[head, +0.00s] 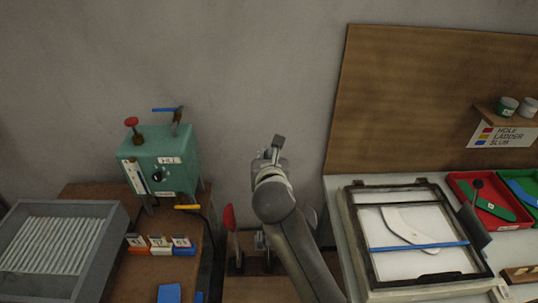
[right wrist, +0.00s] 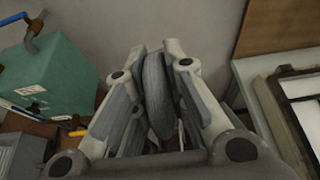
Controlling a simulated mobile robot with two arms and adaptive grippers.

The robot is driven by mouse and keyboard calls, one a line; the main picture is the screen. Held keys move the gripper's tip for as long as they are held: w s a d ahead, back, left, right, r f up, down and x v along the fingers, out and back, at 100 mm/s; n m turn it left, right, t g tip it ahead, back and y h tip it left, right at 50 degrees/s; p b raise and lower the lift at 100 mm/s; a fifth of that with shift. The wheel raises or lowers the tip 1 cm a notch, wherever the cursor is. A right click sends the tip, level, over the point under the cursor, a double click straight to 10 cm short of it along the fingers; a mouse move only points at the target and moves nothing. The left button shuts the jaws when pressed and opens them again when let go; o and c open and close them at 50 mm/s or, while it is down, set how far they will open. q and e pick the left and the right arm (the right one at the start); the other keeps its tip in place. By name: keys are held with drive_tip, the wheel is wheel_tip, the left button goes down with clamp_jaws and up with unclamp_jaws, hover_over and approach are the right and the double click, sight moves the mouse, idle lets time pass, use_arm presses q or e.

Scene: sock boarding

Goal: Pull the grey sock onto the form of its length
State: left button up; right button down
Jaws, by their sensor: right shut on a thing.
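My right gripper (head: 273,160) is raised in front of the wall, near the middle of the head view. In the right wrist view the right gripper (right wrist: 157,48) is shut on a grey, rounded, elongated thing, which looks like the grey sock (right wrist: 156,92). A low stand (head: 236,268) with a red-topped upright piece (head: 229,218) is below and left of the gripper. My left gripper is out of view.
A teal machine (head: 180,150) with handles and a ribbed grey tray (head: 115,220) are left. Right, a framed light panel (head: 352,240) holds a white sock-shaped piece (head: 400,222). Red (head: 462,185) and green (head: 515,178) trays lie beyond it. A brown board (head: 420,100) stands behind.

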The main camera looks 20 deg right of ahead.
drive_tip(key=shift+w+r, duration=0.1)
drive_tip(key=shift+f+b, duration=2)
drive_tip(key=shift+f, duration=0.95)
drive_tip(key=shift+p, duration=0.45)
